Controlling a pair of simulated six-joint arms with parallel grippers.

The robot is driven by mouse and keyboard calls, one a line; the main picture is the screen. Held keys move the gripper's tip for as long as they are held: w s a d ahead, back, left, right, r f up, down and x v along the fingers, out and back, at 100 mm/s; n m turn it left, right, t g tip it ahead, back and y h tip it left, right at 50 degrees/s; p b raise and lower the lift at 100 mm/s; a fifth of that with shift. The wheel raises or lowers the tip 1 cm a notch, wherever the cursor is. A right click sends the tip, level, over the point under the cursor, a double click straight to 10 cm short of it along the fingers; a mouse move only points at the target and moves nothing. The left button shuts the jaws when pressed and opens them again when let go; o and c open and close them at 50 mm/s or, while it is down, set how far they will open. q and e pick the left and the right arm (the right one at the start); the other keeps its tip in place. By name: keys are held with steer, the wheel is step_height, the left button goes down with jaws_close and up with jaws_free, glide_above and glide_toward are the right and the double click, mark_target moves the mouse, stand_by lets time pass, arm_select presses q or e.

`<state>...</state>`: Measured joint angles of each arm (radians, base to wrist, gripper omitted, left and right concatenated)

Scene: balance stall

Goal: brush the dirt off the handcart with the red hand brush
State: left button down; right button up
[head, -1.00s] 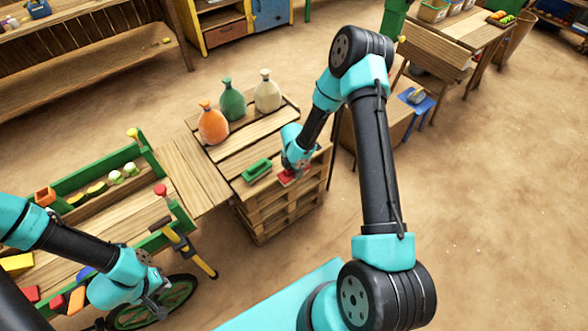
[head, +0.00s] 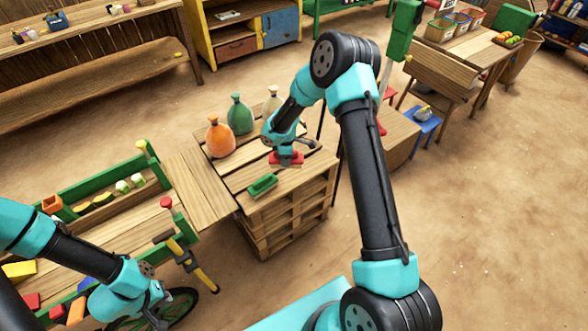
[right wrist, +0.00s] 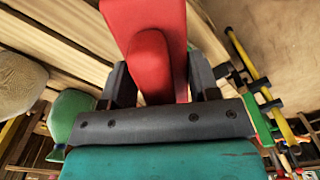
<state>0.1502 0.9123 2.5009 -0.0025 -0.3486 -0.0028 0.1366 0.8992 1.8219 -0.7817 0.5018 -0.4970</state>
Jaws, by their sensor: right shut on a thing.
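The handcart (head: 153,210), wooden with green side rails, stands at the left in the head view. I cannot make out dirt on its bed from here. My right gripper (head: 287,157) is shut on the red hand brush (head: 285,161) over the slatted pallet stack. The right wrist view shows the red brush (right wrist: 148,30) between its two dark fingers. Whether the brush touches the slats cannot be told. My left gripper (head: 158,305) hangs low by the cart's near side and wheel; its finger opening is unclear.
A green brush (head: 262,185) lies on the pallet stack (head: 290,215), nearer than the red one. An orange bag (head: 220,138), a green bag (head: 239,115) and a pale bag stand behind. The cart carries several coloured blocks and produce pieces. Open sandy floor lies to the right.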

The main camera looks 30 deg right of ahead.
steer(key=w+a+r+m, duration=0.1)
steer(key=r, duration=0.1)
steer(key=w+a+r+m, duration=0.2)
steer(key=r, duration=0.1)
steer(key=shift+w+a+r+m, duration=0.2)
steer(key=shift+a+r+m, duration=0.1)
steer(key=shift+a+m, duration=0.1)
steer(key=w+a+r+m, duration=0.2)
steer(key=a+r+m, duration=0.3)
steer(key=a+r, duration=0.2)
steer(key=shift+a+r, duration=0.25)
steer(key=shift+r, duration=0.05)
